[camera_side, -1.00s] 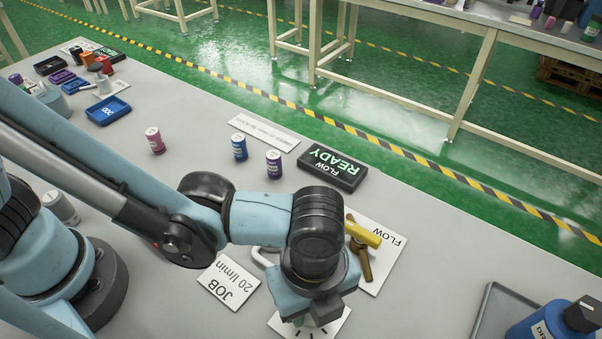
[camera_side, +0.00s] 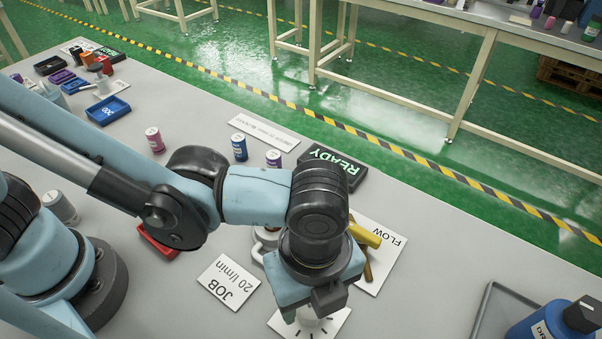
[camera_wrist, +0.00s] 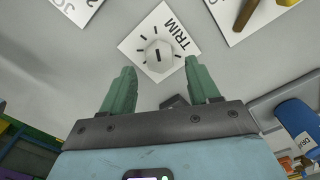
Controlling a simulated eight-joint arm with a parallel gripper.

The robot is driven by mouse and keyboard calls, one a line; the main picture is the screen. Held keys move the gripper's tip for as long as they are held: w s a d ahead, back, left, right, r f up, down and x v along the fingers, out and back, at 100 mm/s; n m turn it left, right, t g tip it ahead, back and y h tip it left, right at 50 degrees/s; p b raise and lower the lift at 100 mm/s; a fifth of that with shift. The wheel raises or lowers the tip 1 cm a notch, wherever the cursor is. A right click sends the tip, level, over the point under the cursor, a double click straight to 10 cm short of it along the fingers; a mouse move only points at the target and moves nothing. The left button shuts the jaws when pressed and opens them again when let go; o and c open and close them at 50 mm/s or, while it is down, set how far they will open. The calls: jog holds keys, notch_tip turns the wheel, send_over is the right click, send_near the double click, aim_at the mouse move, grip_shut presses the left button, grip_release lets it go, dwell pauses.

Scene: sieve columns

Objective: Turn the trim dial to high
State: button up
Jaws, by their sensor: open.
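The trim dial (camera_wrist: 158,54) is a white knob with a dark pointer line, on a white plate marked TRIM (camera_wrist: 181,37) with tick marks around the knob. In the side view the trim plate (camera_side: 336,322) shows at the bottom, with the knob partly hidden under my gripper. My gripper (camera_wrist: 160,80) has two green fingers, spread apart and empty. In the wrist view the dial lies beyond the fingertips, between their lines. I cannot tell whether the fingers touch it.
A FLOW plate (camera_side: 385,262) with a yellow handle (camera_side: 364,235) stands close beside my gripper. A JOB 20 l/min card (camera_side: 229,281) lies to the left. A READY display (camera_side: 335,166) is behind. A blue container (camera_side: 545,322) and a grey tray (camera_side: 490,305) are at the right.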

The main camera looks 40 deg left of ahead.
aim_at(311, 309)
notch_tip(311, 309, up, 9)
dwell(0.4)
jog(key=shift+w, duration=0.1)
